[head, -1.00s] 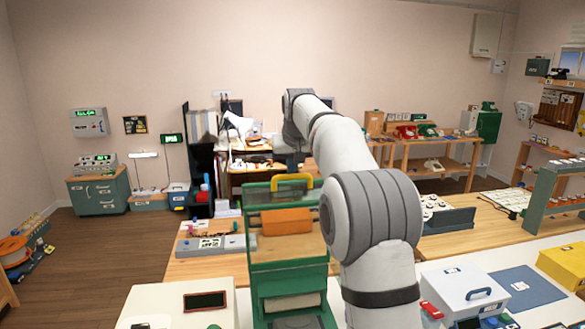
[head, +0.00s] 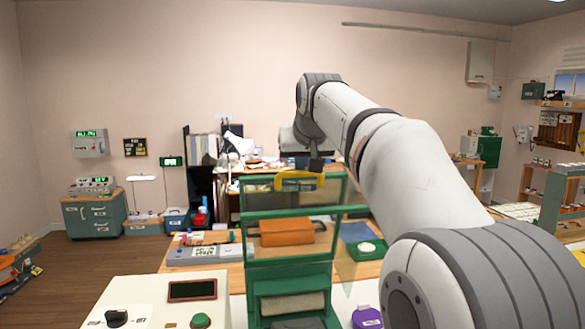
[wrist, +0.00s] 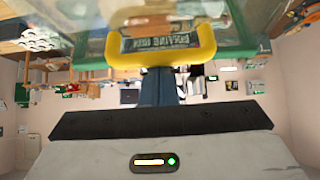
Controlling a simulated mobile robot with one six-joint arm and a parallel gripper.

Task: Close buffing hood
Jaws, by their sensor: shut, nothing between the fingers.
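The buffing hood (head: 341,192) is a green frame with clear panels and a yellow handle (head: 299,181) at its top. It stands upright in front of me in the head view, above an orange block (head: 286,232). In the wrist view the yellow handle (wrist: 160,57) is large, with a dark label behind it. My gripper (head: 316,164) is shut and empty, just above the handle's right part. In the wrist view its narrow fingers (wrist: 158,86) reach up to the handle's middle. I cannot tell whether they touch it. My arm hides part of the right side.
A white box (head: 150,300) with a dark knob and green button stands front left. A grey panel (head: 205,254) with small controls lies on the wooden table behind it. A purple object (head: 367,317) is close on the right. The floor at far left is largely clear.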

